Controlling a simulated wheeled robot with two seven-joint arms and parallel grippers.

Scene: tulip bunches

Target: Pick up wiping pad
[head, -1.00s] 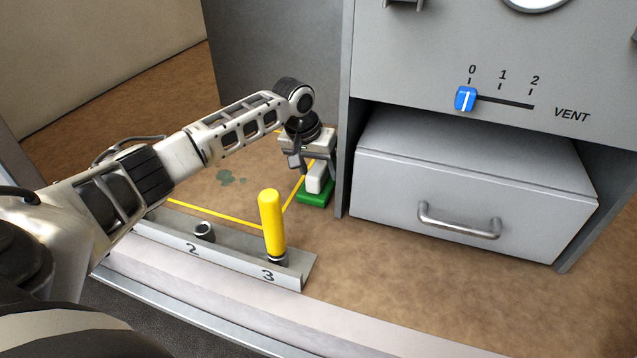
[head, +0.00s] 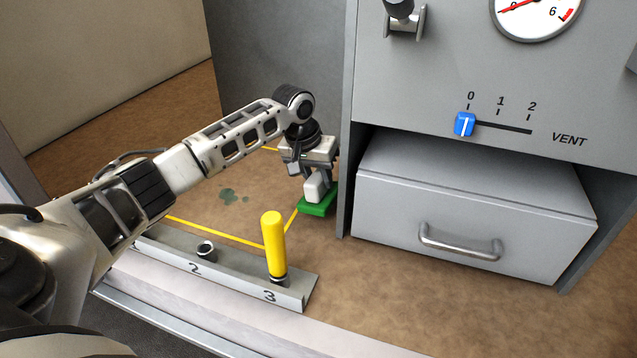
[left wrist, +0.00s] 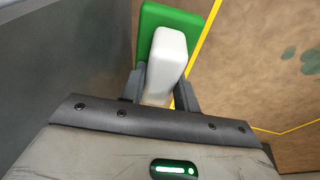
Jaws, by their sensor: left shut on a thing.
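The wiping pad has a green base (head: 318,207) and a white block handle (head: 315,186). My left gripper (head: 312,178) is shut on the white handle from above, beside the grey cabinet. In the left wrist view the white handle (left wrist: 167,58) sits between the two dark fingers (left wrist: 160,88), with the green base (left wrist: 150,30) beyond it. The pad appears slightly tilted and a little above the brown surface; the exact gap is hard to tell. My right gripper is not in view.
A grey rack (head: 222,262) marked 2 and 3 stands in front, with a yellow cylinder (head: 273,243) upright at 3. The grey cabinet (head: 470,205) with a drawer is at right. Dark greenish spots (head: 230,195) lie left of the gripper, near yellow lines (head: 215,230).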

